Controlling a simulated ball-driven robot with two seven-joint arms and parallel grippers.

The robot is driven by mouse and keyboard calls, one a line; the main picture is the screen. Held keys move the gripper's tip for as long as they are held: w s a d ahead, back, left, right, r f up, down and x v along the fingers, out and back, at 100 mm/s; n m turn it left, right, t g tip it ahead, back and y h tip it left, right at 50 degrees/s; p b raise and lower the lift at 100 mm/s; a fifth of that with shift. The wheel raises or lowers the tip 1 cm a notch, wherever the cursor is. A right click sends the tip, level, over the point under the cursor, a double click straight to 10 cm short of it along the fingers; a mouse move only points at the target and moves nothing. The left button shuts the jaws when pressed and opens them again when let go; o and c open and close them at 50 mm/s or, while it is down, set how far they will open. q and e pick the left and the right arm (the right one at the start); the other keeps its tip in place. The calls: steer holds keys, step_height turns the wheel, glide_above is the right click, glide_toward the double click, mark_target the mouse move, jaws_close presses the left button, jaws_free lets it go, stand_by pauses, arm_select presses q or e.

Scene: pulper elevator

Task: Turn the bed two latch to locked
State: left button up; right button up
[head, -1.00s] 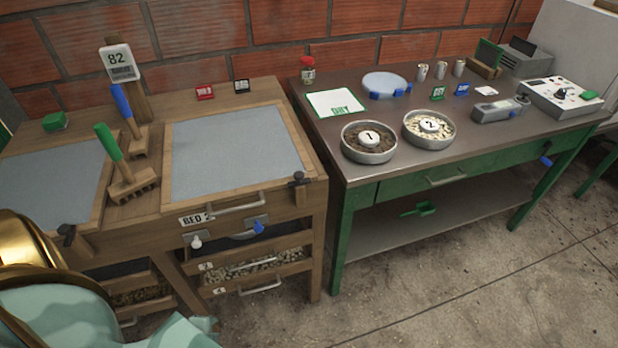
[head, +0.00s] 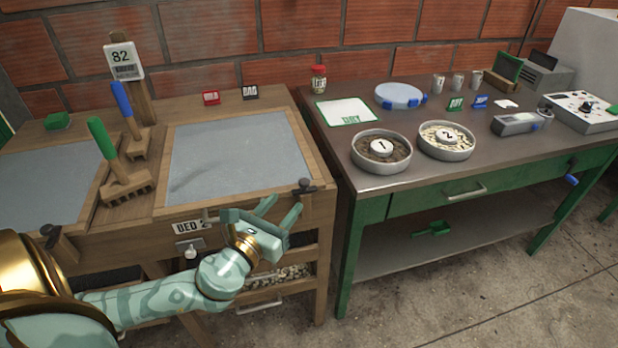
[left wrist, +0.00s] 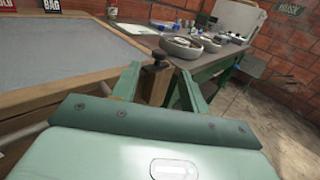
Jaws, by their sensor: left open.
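Bed two is the wooden bed (head: 318,165) with a grey screen top and a "BED 2" label (head: 188,226) on its front. A dark latch with a knobbed handle (head: 303,187) sits at its front right corner. I take this as the bed two latch. My left gripper (head: 281,209) is open and empty, just in front of that corner, its fingers pointing towards the latch. In the left wrist view the latch (left wrist: 160,57) shows beyond and between the two spread fingers (left wrist: 160,85), apart from them. My right gripper is not in view.
A similar dark latch (head: 55,238) is on the left bed. A white knob (head: 190,252) is on bed two's front. The green table (head: 375,205) to the right holds two round trays (head: 381,155) and other tools.

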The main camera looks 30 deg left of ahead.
mark_target(301, 185)
arm_select(q)
steer(key=w, duration=0.3)
steer(key=w+b, duration=0.1)
steer(key=w, duration=0.3)
steer(key=w+a+b, duration=0.1)
steer(key=w, duration=0.2)
steer(key=shift+w+f, duration=0.15)
steer(key=shift+w, duration=0.5)
steer(key=c, duration=0.9)
